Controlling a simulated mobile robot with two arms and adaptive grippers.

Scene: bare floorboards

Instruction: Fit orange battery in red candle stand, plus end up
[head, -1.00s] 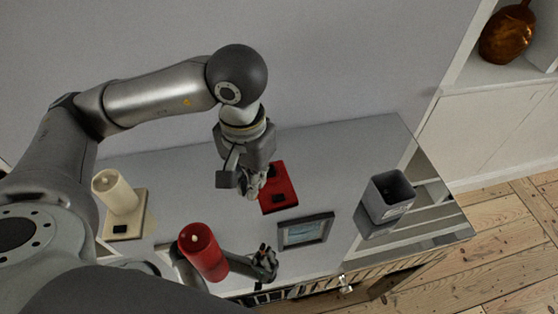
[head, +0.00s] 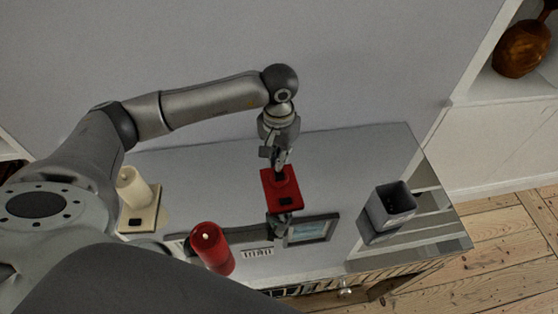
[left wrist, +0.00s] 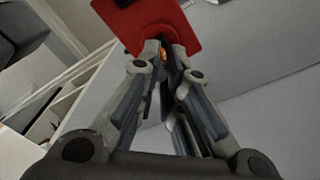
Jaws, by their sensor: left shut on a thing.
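The red stand (left wrist: 150,22) is just beyond the fingertips. I cannot tell whether the battery touches it or which end is up. My right gripper is not in view.
A red candle (head: 212,250) stands nearer me. A cream candle (head: 133,187) is on its cream stand (head: 151,216) at left. A picture frame (head: 312,230) lies close to the red stand. A dark grey box (head: 388,206) is at right. The shiny top shows reflections.

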